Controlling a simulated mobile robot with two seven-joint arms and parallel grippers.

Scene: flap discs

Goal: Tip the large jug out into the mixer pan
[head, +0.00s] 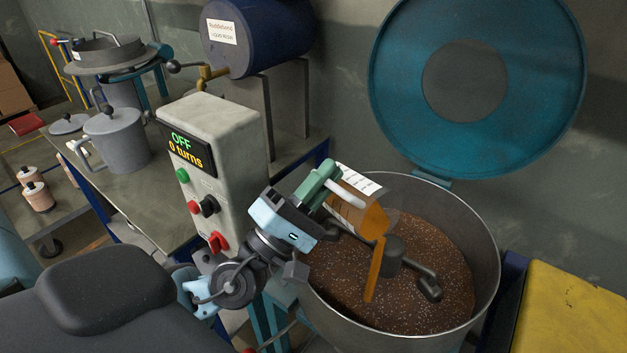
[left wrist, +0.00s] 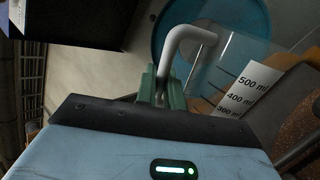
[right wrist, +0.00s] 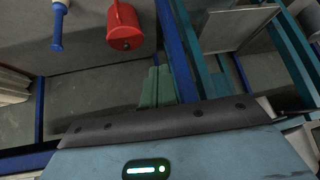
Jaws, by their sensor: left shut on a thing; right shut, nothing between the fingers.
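My left gripper (head: 322,182) is shut on the white handle (left wrist: 185,42) of the large jug (head: 362,213), a clear jug with orange-brown liquid. The left wrist view shows the fingers (left wrist: 160,86) on that handle and the jug's scale label (left wrist: 245,92), reading up to 500 ml. The jug is strongly tilted over the open mixer pan (head: 490,250). An orange stream (head: 376,268) runs from it down into the pan, onto brown speckled material (head: 430,240). My right gripper (right wrist: 158,86) is shut and empty, away from the pan.
The teal lid (head: 410,60) stands raised behind the pan. The control box (head: 215,150) reads OFF, 0 turns. A blue drum (head: 255,40) and grey lidded pot (head: 118,140) are behind. A yellow surface (head: 570,310) lies right. A red can (right wrist: 124,28) is near my right gripper.

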